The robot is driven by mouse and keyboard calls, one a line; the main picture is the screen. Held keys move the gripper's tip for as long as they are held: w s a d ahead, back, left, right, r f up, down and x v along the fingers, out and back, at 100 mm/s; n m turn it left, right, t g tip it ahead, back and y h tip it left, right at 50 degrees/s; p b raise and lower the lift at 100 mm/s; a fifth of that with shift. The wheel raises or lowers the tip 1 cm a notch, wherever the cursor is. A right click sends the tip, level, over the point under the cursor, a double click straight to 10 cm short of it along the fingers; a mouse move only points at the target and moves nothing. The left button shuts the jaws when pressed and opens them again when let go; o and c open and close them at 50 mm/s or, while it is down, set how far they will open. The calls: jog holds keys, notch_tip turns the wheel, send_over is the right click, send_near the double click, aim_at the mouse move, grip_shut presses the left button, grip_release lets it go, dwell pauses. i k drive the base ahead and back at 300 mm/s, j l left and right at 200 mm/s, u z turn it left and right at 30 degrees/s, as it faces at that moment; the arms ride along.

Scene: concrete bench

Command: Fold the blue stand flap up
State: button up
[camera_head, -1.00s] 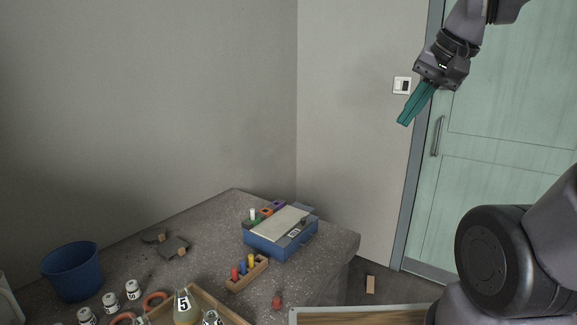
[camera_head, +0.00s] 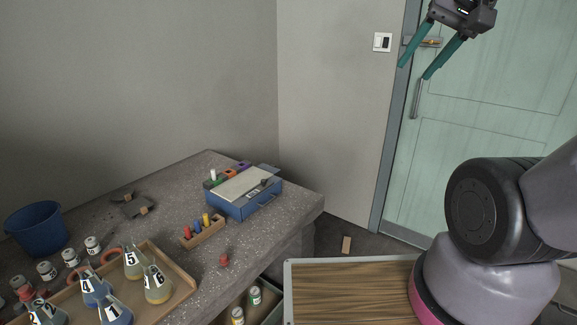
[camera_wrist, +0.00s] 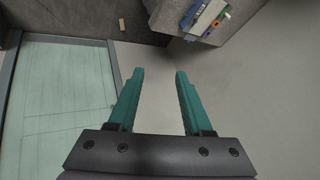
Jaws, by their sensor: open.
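The blue stand (camera_head: 238,208) is a blue box on the right end of the bench. A pale flat panel (camera_head: 240,186) lies across its top, with a grey labelled strip beside it; which part is the flap I cannot tell. Part of the blue stand also shows at the top of the wrist view (camera_wrist: 189,17). My gripper (camera_head: 415,71) is high at the upper right, in front of the door and far from the stand. Its two teal fingers are spread and empty, as the wrist view (camera_wrist: 160,74) also shows.
A wooden rack (camera_head: 203,232) with coloured pegs and a small red object (camera_head: 224,261) are near the stand. A wooden tray (camera_head: 183,289) holds several numbered flasks. A blue bucket (camera_head: 37,230) stands at the left. The air between my gripper and the bench looks clear.

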aim_at(272, 168)
jog(key=i+l, duration=0.25)
jog(key=i+l+u, duration=0.15)
jog(key=l, duration=0.3)
jog(key=i+l, duration=0.3)
jog(key=i+l+u, duration=0.15)
jog(key=l, duration=0.3)
jog(key=i+l, duration=0.3)
jog(key=i+l+u, duration=0.1)
jog(key=i, duration=0.35)
jog(key=i+l+u, duration=0.1)
jog(key=i+l, duration=0.2)
jog(key=i, duration=0.15)
